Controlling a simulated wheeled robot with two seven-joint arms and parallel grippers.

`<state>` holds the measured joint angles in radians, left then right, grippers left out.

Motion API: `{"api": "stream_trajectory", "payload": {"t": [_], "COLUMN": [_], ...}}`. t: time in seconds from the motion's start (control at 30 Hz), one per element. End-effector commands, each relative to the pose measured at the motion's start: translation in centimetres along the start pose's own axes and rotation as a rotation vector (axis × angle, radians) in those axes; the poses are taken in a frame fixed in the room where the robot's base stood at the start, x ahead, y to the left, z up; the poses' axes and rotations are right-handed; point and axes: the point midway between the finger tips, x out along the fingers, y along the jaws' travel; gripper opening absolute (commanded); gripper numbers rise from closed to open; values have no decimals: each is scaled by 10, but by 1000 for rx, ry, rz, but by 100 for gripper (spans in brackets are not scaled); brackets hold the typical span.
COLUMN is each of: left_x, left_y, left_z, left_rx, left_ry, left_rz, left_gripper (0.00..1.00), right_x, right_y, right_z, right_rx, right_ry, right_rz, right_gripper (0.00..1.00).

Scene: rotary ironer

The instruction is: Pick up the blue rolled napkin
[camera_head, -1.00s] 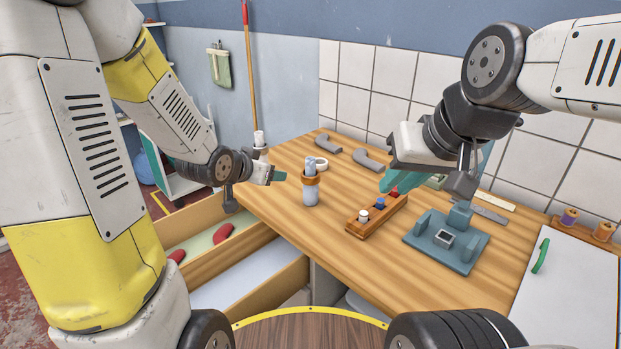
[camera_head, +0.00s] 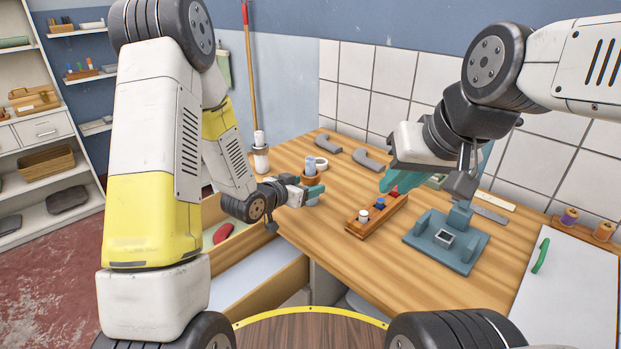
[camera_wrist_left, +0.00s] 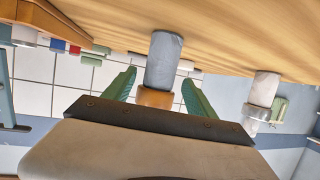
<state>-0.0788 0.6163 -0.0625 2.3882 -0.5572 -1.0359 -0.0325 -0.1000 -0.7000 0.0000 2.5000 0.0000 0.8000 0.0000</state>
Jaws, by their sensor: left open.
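The blue rolled napkin (camera_head: 311,164) stands upright on the wooden table with a brown ring (camera_head: 312,179) around it. My left gripper (camera_head: 314,193) is in front of it and hides its lower part. In the left wrist view, which shows the scene upside down, the napkin (camera_wrist_left: 164,62) and its ring (camera_wrist_left: 155,97) lie between the two open teal fingers (camera_wrist_left: 160,90), with gaps showing on both sides. My right gripper (camera_head: 405,180) hangs over the right part of the table. One teal finger shows clearly; its opening is unclear.
A white rolled napkin (camera_head: 260,152) stands to the left of the blue one. A wooden block with coloured pegs (camera_head: 376,215) and a teal stand (camera_head: 446,242) are to the right. An open drawer (camera_head: 262,275) is below the table's left edge.

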Motion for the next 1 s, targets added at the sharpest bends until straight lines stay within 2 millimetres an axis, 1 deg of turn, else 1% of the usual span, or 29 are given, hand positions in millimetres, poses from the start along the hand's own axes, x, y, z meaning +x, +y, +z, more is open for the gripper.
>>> {"api": "stream_trajectory", "payload": {"t": [0.13,0.3,0.4,0.5,0.7,0.77,0.8,0.87,1.0], "left_x": [13,39,50,54,54,54,54,54,54], "left_y": [1,3,2,2,2,2,2,2,2], "left_z": [2,5,5,5,4,4,4,4,4], "left_rx": [-1,0,1,0,0,0,0,0,0], "left_ry": [-2,-2,-1,-1,-1,-1,-1,-1,-1], "left_rz": [1,0,-1,-1,-1,-1,-1,-1,-1], "left_gripper": [65,65,65,65,65,54,46,34,6], "right_x": [0,0,0,0,0,0,0,0,0], "right_y": [0,0,0,0,0,0,0,0,0], "right_z": [0,0,0,0,0,0,0,0,0], "right_rx": [0,0,0,0,0,0,0,0,0], "right_ry": [0,0,0,0,0,0,0,0,0], "right_rz": [0,0,0,0,0,0,0,0,0], "right_gripper": [20,20,20,20,20,20,20,20,20]}}
